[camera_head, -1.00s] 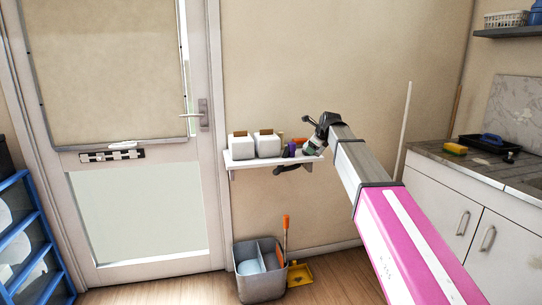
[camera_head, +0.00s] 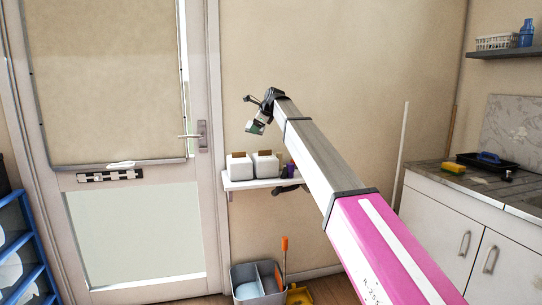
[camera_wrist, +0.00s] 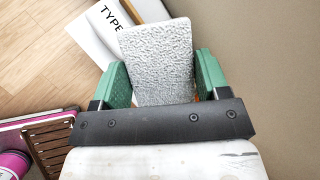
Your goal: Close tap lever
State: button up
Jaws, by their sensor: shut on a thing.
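My gripper (camera_head: 256,124) is raised in front of the bare wall, above the small white shelf and right of the door. In the wrist view its green fingers (camera_wrist: 160,80) are shut on a pale grey block with a rough, pitted face (camera_wrist: 158,55). The block sits between the fingers and extends beyond them. In the head view the block is too small to make out. No tap or tap lever shows in either view.
The wall shelf (camera_head: 262,184) bears two white containers (camera_head: 240,167) and small items. A door handle (camera_head: 188,136) is to the left. Below stands a grey bucket (camera_head: 242,275). At right is a counter (camera_head: 440,179) with a sponge (camera_head: 453,168) and black tray (camera_head: 480,162).

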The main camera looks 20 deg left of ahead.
jog(key=shift+w+d+f, duration=0.8)
jog(key=shift+w+f, duration=0.5)
jog(key=shift+f, duration=0.3)
jog(key=shift+w+d+f, duration=0.75)
jog(key=shift+w+f, duration=0.5)
jog(key=shift+f, duration=0.3)
jog(key=shift+w+d+f, duration=0.8)
jog(key=shift+w+f, duration=0.5)
jog(key=shift+f, duration=0.3)
jog(key=shift+f, duration=0.55)
jog(key=o, duration=0.8)
jog(key=shift+r, duration=0.55)
jog(key=v, duration=1.2)
